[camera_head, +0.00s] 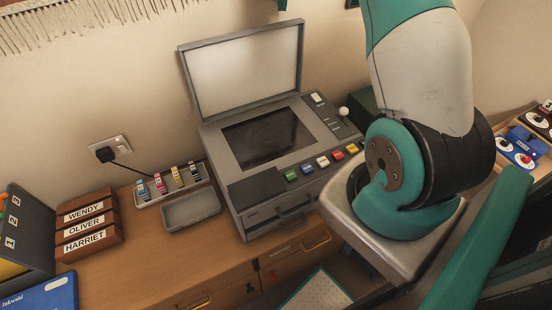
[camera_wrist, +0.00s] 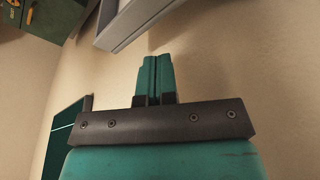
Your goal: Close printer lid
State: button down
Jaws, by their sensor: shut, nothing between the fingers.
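The grey printer (camera_head: 290,165) stands on the wooden desk. Its lid (camera_head: 243,68) is raised, standing steeply open at the back near the wall, and the dark glass (camera_head: 264,137) is uncovered. My gripper (camera_wrist: 157,62) is shut and empty in the wrist view, its two teal fingers together. A grey framed edge, apparently the lid (camera_wrist: 135,22), shows just beyond the fingertips; I see no clear contact. In the head view only a small teal piece shows at the top edge above the lid's right corner, perhaps my fingertips.
A cartridge tray (camera_head: 175,184) and an empty grey tray (camera_head: 191,209) sit left of the printer. Wooden name boxes (camera_head: 88,222) and a plugged socket (camera_head: 110,148) are farther left. My arm fills the right side. Coloured buttons (camera_head: 322,162) line the printer's front.

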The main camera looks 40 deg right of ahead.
aim_at(287, 23)
dwell(0.4)
jog(key=shift+s+a+f+b, duration=0.15)
jog(key=shift+f+b, duration=0.8)
jog(key=shift+f, duration=0.55)
jog(key=shift+s+f+b, duration=0.1)
jog(key=shift+f+b, duration=0.8)
jog(key=shift+f, duration=0.6)
jog(key=shift+s+a+f+b, duration=0.2)
jog(key=shift+s+b, duration=0.35)
jog(key=shift+s, duration=0.1)
jog(key=shift+s+a+f+b, duration=0.15)
jog(key=shift+s+b, duration=0.4)
jog(key=shift+s, duration=0.1)
jog(key=shift+s+a+b, duration=1.05)
jog(key=shift+s+b, duration=1.2)
jog(key=shift+s, duration=2.05)
notch_tip(287, 23, up, 7)
jog(key=p, duration=0.6)
